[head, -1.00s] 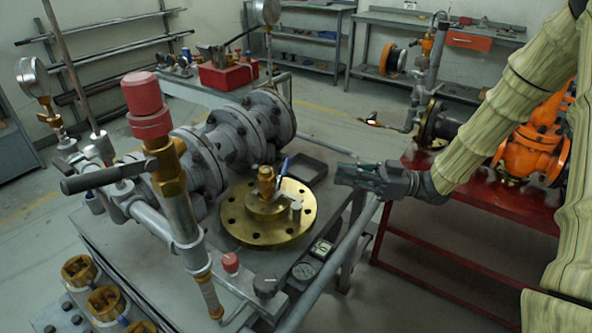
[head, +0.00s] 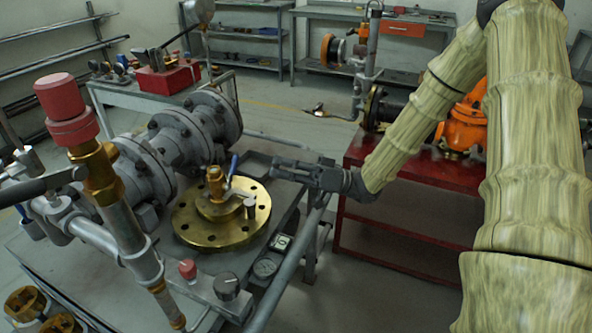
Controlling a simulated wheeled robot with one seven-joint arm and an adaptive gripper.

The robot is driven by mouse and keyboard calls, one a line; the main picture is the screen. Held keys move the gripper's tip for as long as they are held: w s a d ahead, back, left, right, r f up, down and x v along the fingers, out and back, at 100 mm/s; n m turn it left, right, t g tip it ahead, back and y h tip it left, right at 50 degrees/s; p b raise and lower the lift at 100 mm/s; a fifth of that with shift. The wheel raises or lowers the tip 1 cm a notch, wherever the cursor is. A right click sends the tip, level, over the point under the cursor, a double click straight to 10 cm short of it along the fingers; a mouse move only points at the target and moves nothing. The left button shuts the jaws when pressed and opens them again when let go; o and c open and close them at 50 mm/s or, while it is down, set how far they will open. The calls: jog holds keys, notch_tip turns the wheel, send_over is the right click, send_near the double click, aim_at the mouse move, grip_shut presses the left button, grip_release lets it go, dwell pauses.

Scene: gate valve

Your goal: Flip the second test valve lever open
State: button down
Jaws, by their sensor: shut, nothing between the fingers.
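A small brass valve (head: 216,182) stands upright on a round brass flange (head: 195,232) on the grey bench. A thin lever with a blue handle (head: 233,166) rises from it, tilted up to the right. I cannot tell for certain whether this is the second test valve. My gripper (head: 276,168) is shut and empty, to the right of the blue lever and apart from it. It points left, over the bench's right edge. A larger dark lever (head: 38,188) sits on the pipework at the far left.
A grey flanged valve body (head: 178,150) lies behind the brass flange. A red-capped pipe (head: 68,108) stands at left front. A red table (head: 420,168) stands at right.

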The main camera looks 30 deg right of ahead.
aim_at(232, 173)
jog(key=x, duration=0.7)
jog(key=shift+p, duration=0.3)
jog(key=shift+a, duration=0.2)
jog(key=shift+s+r+n+g, duration=0.1)
jog(key=shift+r+n+g, duration=0.1)
jog(key=shift+n+g, duration=0.1)
